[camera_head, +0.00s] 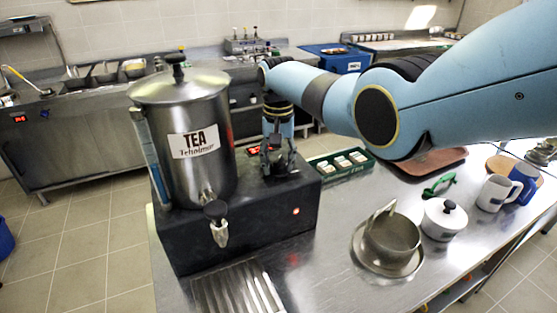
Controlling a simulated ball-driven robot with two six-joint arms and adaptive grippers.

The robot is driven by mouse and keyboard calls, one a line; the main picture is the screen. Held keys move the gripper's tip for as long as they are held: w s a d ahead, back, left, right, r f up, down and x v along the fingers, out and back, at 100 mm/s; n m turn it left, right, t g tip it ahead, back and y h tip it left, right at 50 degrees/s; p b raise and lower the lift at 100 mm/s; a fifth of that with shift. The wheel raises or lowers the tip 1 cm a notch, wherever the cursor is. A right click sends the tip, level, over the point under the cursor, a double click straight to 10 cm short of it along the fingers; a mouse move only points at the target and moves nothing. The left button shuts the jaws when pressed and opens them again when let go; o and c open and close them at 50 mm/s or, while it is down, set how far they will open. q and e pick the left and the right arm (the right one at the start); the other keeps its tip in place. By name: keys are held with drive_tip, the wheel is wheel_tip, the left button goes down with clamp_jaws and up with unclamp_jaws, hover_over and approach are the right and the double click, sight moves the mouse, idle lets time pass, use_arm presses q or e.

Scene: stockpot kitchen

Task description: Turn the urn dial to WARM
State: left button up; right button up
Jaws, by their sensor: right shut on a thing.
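The steel tea urn (188,108) stands on a black base (240,238) at the left of the counter. My right gripper (276,166) reaches down from above onto the top of the base, just right of the urn. Its fingers are shut on the urn dial, which they mostly hide. The dial's pointer and the WARM mark cannot be read. A small red marking (257,150) shows behind the gripper. A small light (296,211) shows on the base's front. My left gripper is not in view.
A green tray of packets (316,158), a steel cup on a saucer (358,255), a lidded white pot (444,219) and mugs (494,193) stand to the right. A slotted drip grate (238,290) lies in front. The urn's tap (217,225) juts forward.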

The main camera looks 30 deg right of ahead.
sight(278, 159)
drive_tip(key=shift+m, duration=1)
drive_tip(key=shift+w, duration=0.1)
drive_tip(key=o, duration=1.2)
wheel_tip(278, 159, up, 12)
